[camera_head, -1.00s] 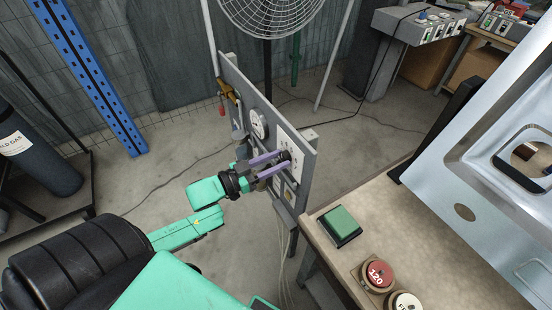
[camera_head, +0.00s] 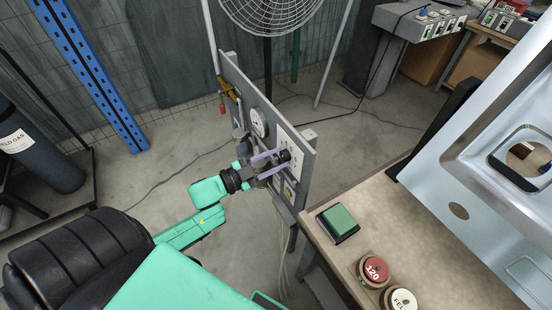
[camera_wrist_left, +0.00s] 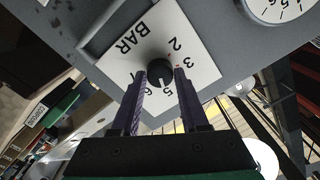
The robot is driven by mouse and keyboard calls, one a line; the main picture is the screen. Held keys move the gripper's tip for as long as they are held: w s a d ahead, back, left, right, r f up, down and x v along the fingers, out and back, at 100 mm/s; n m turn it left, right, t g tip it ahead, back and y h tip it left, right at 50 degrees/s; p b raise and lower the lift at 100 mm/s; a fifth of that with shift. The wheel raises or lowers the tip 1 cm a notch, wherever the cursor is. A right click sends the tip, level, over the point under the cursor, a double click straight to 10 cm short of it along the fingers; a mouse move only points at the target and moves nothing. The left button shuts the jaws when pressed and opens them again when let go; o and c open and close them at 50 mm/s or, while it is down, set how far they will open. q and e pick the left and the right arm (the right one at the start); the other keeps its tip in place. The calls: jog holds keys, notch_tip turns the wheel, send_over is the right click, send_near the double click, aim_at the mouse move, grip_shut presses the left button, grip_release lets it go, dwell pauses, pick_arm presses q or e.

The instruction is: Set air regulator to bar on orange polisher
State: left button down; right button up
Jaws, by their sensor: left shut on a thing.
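The air regulator is a black knob (camera_wrist_left: 158,72) on a white dial plate (camera_wrist_left: 178,30) marked BAR with numbers, fixed to an upright grey panel (camera_head: 240,88). In the head view the knob (camera_head: 284,156) shows at the tips of my left gripper. My left gripper (camera_wrist_left: 160,84) has its two purple fingers on either side of the knob, shut on it. It also shows in the head view (camera_head: 277,163), reaching in from the left. The knob's pointer is hard to make out. The orange polisher is not clearly in view. My right gripper is not in view.
A round gauge (camera_head: 259,122) sits on the panel above the dial. To the right is a workbench (camera_head: 330,262) with a green block (camera_head: 339,222), a red disc marked 120 (camera_head: 375,270) and a white disc (camera_head: 401,301). A metal sink sheet (camera_head: 440,185) leans at the right.

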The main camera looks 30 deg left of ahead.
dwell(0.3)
pick_arm(q)
jog(key=shift+c, duration=2.1)
grip_release()
jog(key=shift+s, duration=0.1)
jog(key=v, duration=1.4)
jog(key=shift+s, duration=0.2)
jog(key=shift+a+f, duration=0.1)
